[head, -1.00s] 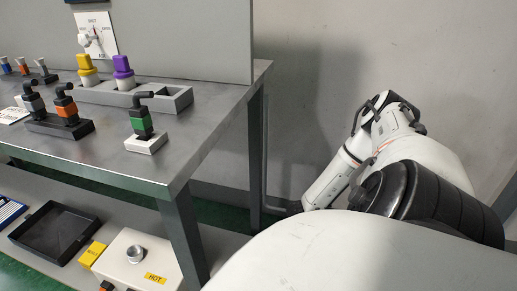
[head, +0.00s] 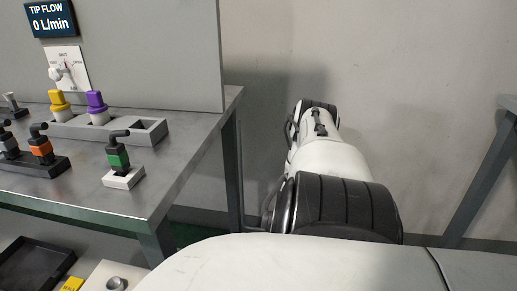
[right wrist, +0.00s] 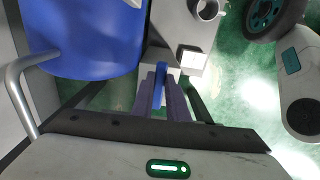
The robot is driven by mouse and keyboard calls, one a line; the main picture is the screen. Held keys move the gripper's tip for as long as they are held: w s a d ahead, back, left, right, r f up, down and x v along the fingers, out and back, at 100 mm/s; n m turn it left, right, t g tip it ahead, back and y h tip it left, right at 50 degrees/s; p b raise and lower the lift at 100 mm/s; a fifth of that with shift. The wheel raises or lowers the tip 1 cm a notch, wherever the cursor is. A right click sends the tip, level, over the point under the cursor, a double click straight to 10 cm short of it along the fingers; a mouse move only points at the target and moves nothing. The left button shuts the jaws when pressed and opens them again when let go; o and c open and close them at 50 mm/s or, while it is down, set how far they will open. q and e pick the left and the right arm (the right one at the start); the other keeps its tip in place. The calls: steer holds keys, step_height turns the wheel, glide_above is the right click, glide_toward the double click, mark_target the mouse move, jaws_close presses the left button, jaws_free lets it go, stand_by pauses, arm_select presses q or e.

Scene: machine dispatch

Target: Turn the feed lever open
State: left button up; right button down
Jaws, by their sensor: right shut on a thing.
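In the right wrist view my right gripper (right wrist: 161,98) is shut on a slim blue bar (right wrist: 159,78), which looks like the handle of the feed lever. The bar stands between the two dark purple-grey fingers, in front of a pale block. The lever's pivot and any open or shut marking are hidden or too small to read. In the head view only my right arm's upper links show, reaching down beside the bench, and the gripper is out of sight. My left gripper is in neither view.
A large blue drum (right wrist: 85,35) and a bent metal pipe (right wrist: 18,90) lie close on the left. A grey housing (right wrist: 185,25) is ahead. The bench (head: 185,140) holds tools; a display (head: 48,19) reads TIP FLOW 0 L/min. Bare wall lies to its right.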

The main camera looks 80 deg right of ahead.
steer(key=c, duration=1.7)
jaws_free()
steer(key=shift+r, duration=0.4)
arm_select(q)
steer(key=p, duration=0.2)
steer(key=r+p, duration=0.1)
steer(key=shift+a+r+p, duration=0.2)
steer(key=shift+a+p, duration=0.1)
steer(key=shift+p, duration=0.1)
arm_select(e)
step_height(320, 180, up, 9)
steer(key=shift+r, duration=0.2)
